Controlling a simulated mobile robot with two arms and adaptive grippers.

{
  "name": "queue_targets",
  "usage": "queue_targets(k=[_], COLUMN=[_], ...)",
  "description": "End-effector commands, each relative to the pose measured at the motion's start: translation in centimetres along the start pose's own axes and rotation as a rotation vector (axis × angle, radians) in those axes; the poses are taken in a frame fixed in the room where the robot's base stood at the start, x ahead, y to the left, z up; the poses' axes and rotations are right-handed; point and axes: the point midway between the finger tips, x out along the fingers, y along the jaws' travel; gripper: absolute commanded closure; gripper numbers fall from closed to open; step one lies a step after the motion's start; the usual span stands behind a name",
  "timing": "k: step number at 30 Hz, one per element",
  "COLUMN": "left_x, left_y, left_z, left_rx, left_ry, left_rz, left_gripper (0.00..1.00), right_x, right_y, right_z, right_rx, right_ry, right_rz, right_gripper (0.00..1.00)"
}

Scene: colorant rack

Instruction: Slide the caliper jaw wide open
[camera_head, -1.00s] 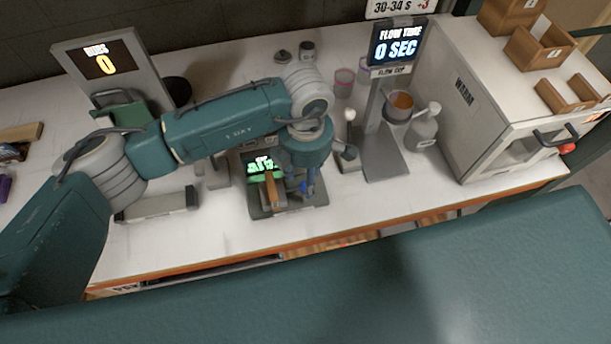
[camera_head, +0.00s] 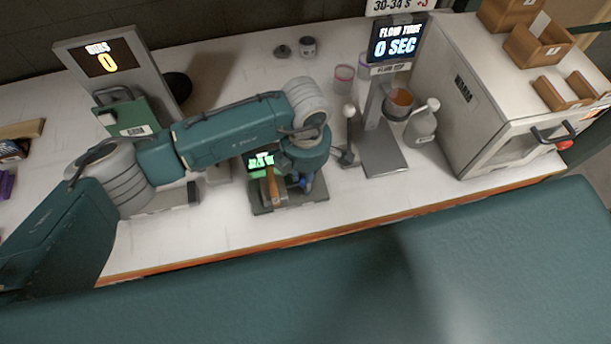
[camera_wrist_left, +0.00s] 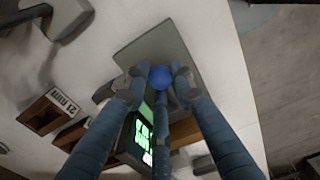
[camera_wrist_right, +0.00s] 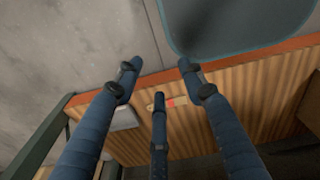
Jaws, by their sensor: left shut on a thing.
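The caliper (camera_head: 283,205) is a gauge on a flat dark grey base, standing near the counter's front edge. Its green lit display (camera_head: 260,160) is partly hidden by my arm in the head view and shows in the left wrist view (camera_wrist_left: 143,138). A blue ball knob (camera_wrist_left: 160,77) sits between the fingertips of my left gripper (camera_head: 304,184), which is shut on it. The jaw's gap is hidden or too small to tell. My right gripper (camera_wrist_right: 159,74) is open and empty, by the counter's front edge in the right wrist view.
The large warming cabinet (camera_head: 475,110) is at the right. A display stand (camera_head: 103,58) is at the left. A pink-rimmed cup (camera_head: 344,78) stands behind.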

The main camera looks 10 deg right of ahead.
Motion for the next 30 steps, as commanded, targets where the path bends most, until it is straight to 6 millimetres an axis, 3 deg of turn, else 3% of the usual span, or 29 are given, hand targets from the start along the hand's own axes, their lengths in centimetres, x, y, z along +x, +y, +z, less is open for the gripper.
queue_targets(k=[10,21,22,24,30], left_x=[0.4,-0.2,-0.2,-0.2,-0.1], left_y=[0.1,-0.1,-0.1,-0.1,-0.1], left_z=[3.6,4.3,4.3,4.3,4.2], left_rx=[-0.001,-0.003,-0.003,-0.003,-0.002], left_ry=[-0.005,-0.009,-0.009,-0.009,-0.005], left_rz=[0.002,-0.002,-0.002,-0.002,-0.001], left_gripper=[1.0,1.0,0.73,0.59,0.57], right_x=[4.0,4.1,4.1,4.1,4.1], right_y=[-0.4,-0.3,-0.3,-0.3,-0.1], right_z=[-1.0,-0.8,-0.7,-0.7,-0.5], right_rx=[0.002,0.002,0.002,0.002,0.001], right_ry=[0.019,0.015,0.015,0.015,0.012], right_rz=[-0.003,-0.003,-0.003,-0.003,0.0], right_gripper=[0.6,0.6,0.6,0.6,0.6])
